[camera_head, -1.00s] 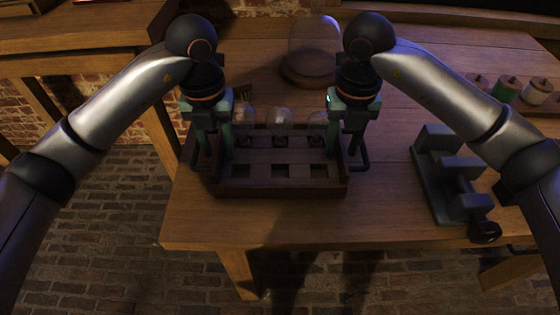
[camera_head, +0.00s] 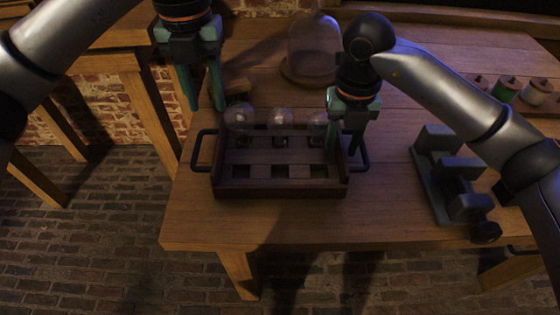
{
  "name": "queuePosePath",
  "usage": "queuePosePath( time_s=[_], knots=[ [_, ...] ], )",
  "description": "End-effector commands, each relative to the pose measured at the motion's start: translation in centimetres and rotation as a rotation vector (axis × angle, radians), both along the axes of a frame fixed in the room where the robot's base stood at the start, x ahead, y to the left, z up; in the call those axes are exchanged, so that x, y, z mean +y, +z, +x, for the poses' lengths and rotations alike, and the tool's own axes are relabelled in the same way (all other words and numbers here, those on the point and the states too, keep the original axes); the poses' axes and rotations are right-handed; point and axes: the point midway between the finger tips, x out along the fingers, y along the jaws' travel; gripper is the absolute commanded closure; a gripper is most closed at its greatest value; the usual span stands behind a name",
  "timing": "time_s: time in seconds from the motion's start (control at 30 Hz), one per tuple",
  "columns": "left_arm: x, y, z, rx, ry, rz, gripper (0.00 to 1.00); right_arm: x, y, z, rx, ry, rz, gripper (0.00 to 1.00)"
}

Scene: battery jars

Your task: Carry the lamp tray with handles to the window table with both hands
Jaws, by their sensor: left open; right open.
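The lamp tray (camera_head: 280,189) is a dark wooden box with a black handle at each end, resting on a wooden table. Several glass bulbs (camera_head: 281,121) stand in its back row, and the front row shows dark square holes. My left gripper (camera_head: 206,106) is open and raised above and behind the tray's left handle (camera_head: 197,150), apart from it. My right gripper (camera_head: 343,150) is open at the tray's right end, fingers pointing down near the right handle (camera_head: 362,158). I cannot tell whether it touches the tray.
The wooden table (camera_head: 400,220) has bare room in front of the tray. A glass dome (camera_head: 314,45) stands behind it. A dark grey block fixture (camera_head: 452,180) is to the right, and several small jars (camera_head: 505,88) stand at the far right. Another wooden table (camera_head: 110,62) is at the left.

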Motion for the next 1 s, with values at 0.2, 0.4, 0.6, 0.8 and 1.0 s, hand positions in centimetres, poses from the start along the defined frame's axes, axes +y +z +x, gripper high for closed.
queuePosePath(
  time_s=[0.2,0.4,0.6,0.8,1.0],
  knots=[
    [0.0,0.1,0.0,0.000,0.000,0.000,0.59,0.0,2.9,0.1,-0.006,-0.001,0.001,0.59],
    [0.0,0.1,0.0,0.000,-0.001,0.000,0.59,0.0,7.4,0.1,-0.007,0.000,0.000,0.59],
    [0.0,0.1,0.0,0.000,-0.001,0.000,0.59,0.0,10.4,0.1,-0.005,-0.002,0.000,0.59],
    [0.0,0.1,0.0,0.000,0.000,0.000,0.59,0.0,11.8,0.0,-0.001,0.000,0.000,0.59],
    [0.0,0.1,0.0,0.000,0.000,0.000,0.59,0.0,12.0,0.0,0.000,0.000,0.001,0.59]
  ],
)
